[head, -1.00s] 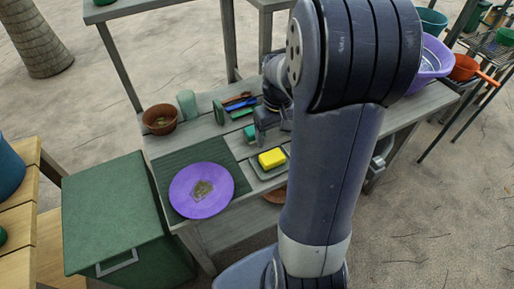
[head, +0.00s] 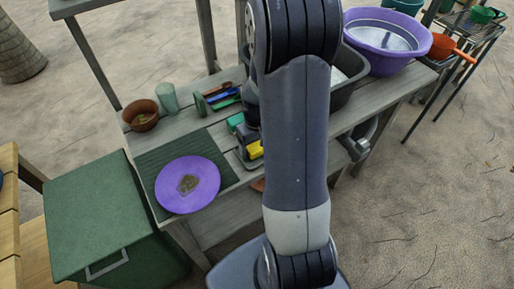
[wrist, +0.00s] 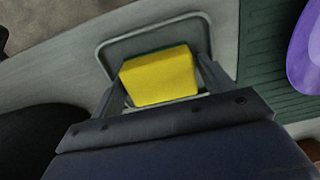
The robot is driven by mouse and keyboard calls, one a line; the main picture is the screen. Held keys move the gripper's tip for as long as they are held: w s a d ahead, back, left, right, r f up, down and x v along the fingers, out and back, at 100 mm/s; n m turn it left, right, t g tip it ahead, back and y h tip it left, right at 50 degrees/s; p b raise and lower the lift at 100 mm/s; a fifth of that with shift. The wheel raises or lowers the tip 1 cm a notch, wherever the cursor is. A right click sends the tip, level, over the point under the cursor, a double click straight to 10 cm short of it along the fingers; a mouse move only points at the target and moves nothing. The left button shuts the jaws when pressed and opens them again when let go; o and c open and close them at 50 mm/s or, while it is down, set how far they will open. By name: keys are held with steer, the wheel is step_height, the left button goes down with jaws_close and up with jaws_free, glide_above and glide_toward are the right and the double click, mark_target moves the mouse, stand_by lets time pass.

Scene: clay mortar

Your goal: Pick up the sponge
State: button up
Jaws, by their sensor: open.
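The sponge (wrist: 160,77) is yellow with a dark green edge and lies in a shallow grey tray (wrist: 120,47). In the head view the sponge (head: 255,149) is partly hidden by my arm. My gripper (wrist: 161,72) is open in the wrist view, with one finger on each side of the sponge. I cannot tell whether either finger touches it.
A purple plate (head: 188,185) with dirt on it lies on a green ribbed mat (head: 150,165) left of the tray. A brown bowl (head: 141,116), a green cup (head: 167,98) and a purple basin (head: 387,42) stand on the wooden counter.

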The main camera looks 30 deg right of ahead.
mark_target(257, 145)
steer(key=shift+c, duration=0.3)
steer(key=c, duration=0.7)
step_height(257, 145, up, 10)
steer(key=shift+r+p, duration=0.1)
steer(key=shift+p, duration=0.45)
steer(key=o, duration=0.4)
steer(key=shift+c, duration=1.4)
